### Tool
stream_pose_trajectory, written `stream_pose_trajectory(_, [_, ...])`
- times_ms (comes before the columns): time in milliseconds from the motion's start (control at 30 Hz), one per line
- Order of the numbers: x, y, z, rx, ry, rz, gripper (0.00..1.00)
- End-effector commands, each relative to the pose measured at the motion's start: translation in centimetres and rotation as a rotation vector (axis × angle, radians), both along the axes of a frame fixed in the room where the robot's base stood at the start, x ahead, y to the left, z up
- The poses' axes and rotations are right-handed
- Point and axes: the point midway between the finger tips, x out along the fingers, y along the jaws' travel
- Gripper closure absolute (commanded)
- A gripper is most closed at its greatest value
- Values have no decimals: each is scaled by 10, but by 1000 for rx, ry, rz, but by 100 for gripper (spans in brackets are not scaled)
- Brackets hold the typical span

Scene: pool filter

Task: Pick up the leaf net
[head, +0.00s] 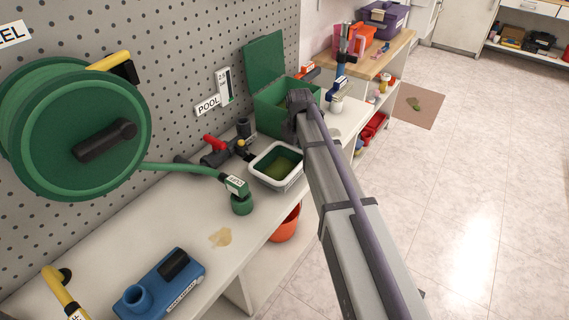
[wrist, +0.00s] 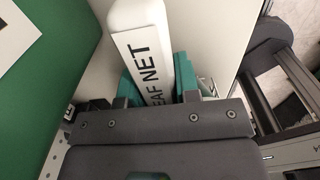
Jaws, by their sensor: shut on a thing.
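The leaf net shows in the wrist view as a white piece (wrist: 141,40) with rounded edges and the black words LEAF NET on its face. My gripper (wrist: 158,80) has its teal finger pads on either side of this piece, shut on it. The lower end of the piece is hidden behind the dark gripper body. No net mesh shows in the wrist view. In the head view my arm reaches away over the bench, and I cannot make out the leaf net or the fingers there.
A green box (head: 273,113) with its lid raised stands near my arm's far end. A white tub (head: 278,166) of green liquid, a hose reel (head: 75,130) and a blue pump-like unit (head: 160,284) are on or above the bench. The floor at right is mostly clear.

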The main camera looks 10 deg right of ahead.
Motion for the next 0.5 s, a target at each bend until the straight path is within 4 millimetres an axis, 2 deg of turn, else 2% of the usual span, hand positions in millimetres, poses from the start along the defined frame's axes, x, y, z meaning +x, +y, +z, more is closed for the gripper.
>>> stream_pose_trajectory(300, [0,0,3,0,0,0,100])
stream_pose_trajectory(367, [0,0,10,0,0,0,100])
stream_pose_trajectory(500, [0,0,38,0,0,0,100])
